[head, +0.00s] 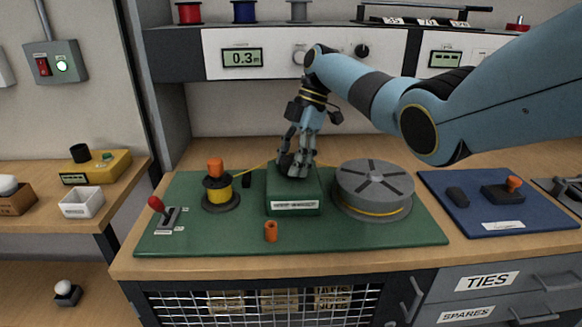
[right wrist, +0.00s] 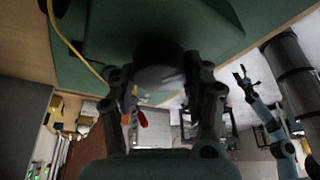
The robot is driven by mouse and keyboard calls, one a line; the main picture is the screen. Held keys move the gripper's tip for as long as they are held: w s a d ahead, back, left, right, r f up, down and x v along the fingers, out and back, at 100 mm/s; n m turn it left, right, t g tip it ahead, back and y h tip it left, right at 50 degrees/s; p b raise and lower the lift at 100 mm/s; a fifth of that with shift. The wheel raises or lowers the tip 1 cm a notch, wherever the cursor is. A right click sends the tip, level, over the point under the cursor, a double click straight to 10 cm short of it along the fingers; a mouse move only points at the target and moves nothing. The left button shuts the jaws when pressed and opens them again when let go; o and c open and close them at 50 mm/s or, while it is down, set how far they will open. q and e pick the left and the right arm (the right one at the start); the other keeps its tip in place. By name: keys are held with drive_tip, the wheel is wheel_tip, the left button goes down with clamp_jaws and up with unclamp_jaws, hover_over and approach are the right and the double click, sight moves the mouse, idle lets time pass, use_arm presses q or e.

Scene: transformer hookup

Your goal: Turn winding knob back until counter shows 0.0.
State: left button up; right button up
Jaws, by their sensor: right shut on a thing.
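The counter (head: 243,58) on the white panel reads 0.3, with a small unit after it. The dark winding knob (head: 287,163) sits on top of the green winder box (head: 293,202) in the middle of the green mat. My right gripper (head: 295,168) comes down from above and is shut on the knob, hiding part of it. In the right wrist view the round dark knob (right wrist: 160,72) lies between the two fingers. My left gripper (right wrist: 242,72) shows small in the right wrist view, away from the mat, its fingers apart and empty.
A yellow wire spool (head: 219,189) stands left of the box, its wire running toward the box. A grey reel (head: 374,187) stands close on the right. A red-tipped lever (head: 157,205) and a small orange piece (head: 271,231) are on the green mat (head: 360,238).

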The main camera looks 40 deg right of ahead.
drive_tip(key=shift+n+b, duration=0.3)
drive_tip(key=shift+n, duration=0.2)
drive_tip(key=o, duration=1.2)
drive_tip(key=v, duration=1.2)
drive_tip(key=shift+w+d, duration=0.1)
drive_tip(key=shift+w, duration=0.15)
drive_tip(key=shift+f, duration=0.1)
